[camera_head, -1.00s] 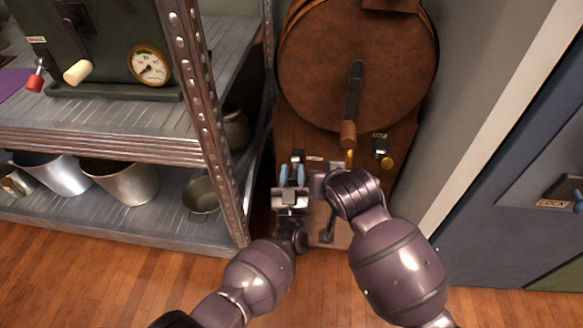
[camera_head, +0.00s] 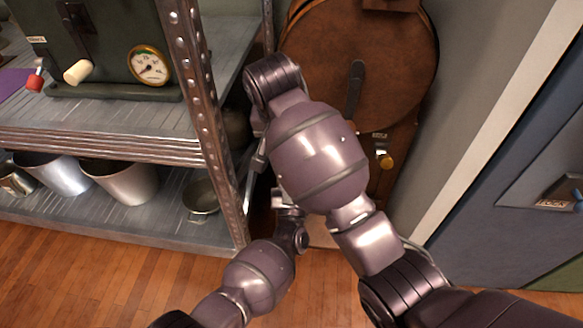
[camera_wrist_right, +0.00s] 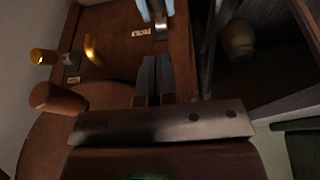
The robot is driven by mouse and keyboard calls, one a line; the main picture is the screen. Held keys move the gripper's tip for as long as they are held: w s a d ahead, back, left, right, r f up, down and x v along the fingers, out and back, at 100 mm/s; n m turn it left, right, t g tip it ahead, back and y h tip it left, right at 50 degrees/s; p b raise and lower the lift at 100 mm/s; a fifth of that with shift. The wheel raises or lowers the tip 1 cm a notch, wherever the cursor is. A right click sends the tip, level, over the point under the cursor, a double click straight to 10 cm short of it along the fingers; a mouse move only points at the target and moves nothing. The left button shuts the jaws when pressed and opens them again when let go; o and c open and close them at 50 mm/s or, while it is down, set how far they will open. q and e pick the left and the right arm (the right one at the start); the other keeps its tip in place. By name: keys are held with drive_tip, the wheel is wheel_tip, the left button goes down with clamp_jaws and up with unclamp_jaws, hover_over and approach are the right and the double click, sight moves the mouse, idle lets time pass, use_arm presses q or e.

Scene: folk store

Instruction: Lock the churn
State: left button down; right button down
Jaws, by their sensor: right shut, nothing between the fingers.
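The churn (camera_head: 330,40) is a brown wooden drum on a brown stand. Its dark crank (camera_head: 355,88) hangs down the front, and the crank's wooden knob (camera_wrist_right: 58,98) shows in the right wrist view. Brass knobs (camera_head: 385,160) (camera_wrist_right: 45,57) and a brass hook (camera_wrist_right: 92,50) sit on the stand, with a small metal latch (camera_wrist_right: 161,30) beside a label (camera_wrist_right: 140,32). My right gripper (camera_wrist_right: 157,62) is shut and empty, over the stand front short of the latch. My left gripper (camera_wrist_right: 156,8) has blue fingers apart close by the latch; my right arm mostly hides it in the head view.
A metal shelf (camera_head: 100,145) with a post (camera_head: 205,110) stands close on the left, bearing a green gauged machine (camera_head: 120,40) and pots (camera_head: 120,180). A grey wall (camera_head: 470,90) stands close on the right. The wooden floor (camera_head: 100,270) is clear in front.

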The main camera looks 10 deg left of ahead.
use_arm(q)
drive_tip(key=shift+s+f, duration=0.1)
drive_tip(key=shift+f, duration=0.05)
use_arm(e)
drive_tip(key=x, duration=1.1)
drive_tip(key=shift+s+d+f, duration=0.15)
drive_tip(key=shift+s, duration=0.2)
drive_tip(key=shift+d+f, duration=0.1)
drive_tip(key=shift+f, duration=0.7)
